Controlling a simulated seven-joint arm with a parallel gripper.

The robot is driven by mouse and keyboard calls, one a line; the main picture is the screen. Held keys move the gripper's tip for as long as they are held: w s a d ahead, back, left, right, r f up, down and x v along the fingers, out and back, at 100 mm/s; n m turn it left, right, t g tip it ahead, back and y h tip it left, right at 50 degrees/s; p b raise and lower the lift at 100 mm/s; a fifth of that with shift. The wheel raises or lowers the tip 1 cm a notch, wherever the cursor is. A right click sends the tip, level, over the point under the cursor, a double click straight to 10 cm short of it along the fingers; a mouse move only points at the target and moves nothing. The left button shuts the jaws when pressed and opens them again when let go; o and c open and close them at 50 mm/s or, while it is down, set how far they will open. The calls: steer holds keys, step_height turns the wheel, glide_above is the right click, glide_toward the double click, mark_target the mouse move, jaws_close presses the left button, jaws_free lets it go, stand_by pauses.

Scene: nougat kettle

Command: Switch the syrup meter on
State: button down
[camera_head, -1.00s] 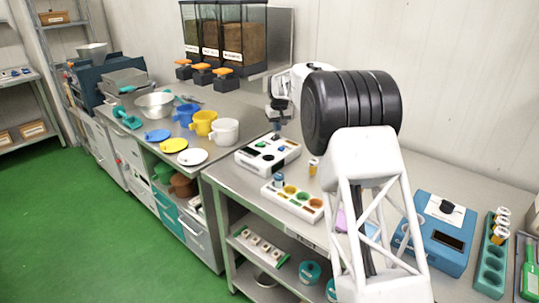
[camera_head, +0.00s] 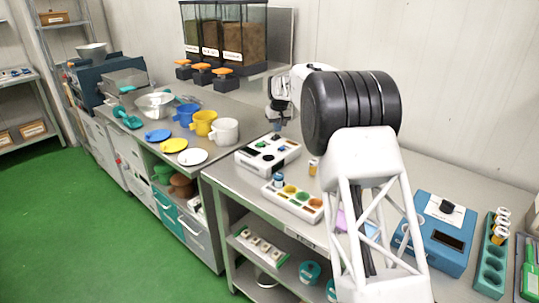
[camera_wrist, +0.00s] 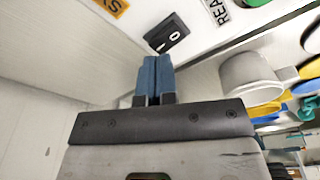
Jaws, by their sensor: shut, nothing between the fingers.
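A white box with dark controls (camera_head: 268,155) stands on the near bench in the head view. In the wrist view, its white panel (camera_wrist: 208,22) carries a black rocker switch (camera_wrist: 167,34) marked with a dash and an O. A yellow label with letters like "SY" (camera_wrist: 114,6) is cut off by the frame edge, and a "READ..." label lies to the right. I cannot tell which side of the rocker is pressed. My gripper (camera_wrist: 155,60) is shut and empty, its blue fingertips just short of the switch. In the head view, my gripper (camera_head: 278,126) is above the box's back edge.
A white tray with coloured wells (camera_head: 292,200) sits just in front of the box. A white mug (camera_head: 225,131) and a white plate (camera_head: 193,156) are to its left. A blue device (camera_head: 436,232) and a green rack (camera_head: 490,262) stand at right. The wall is close behind.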

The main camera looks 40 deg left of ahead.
steer(key=shift+f, duration=1.1)
stand_by(1.0)
steer(key=shift+r, duration=0.15)
steer(key=shift+r, duration=3.4)
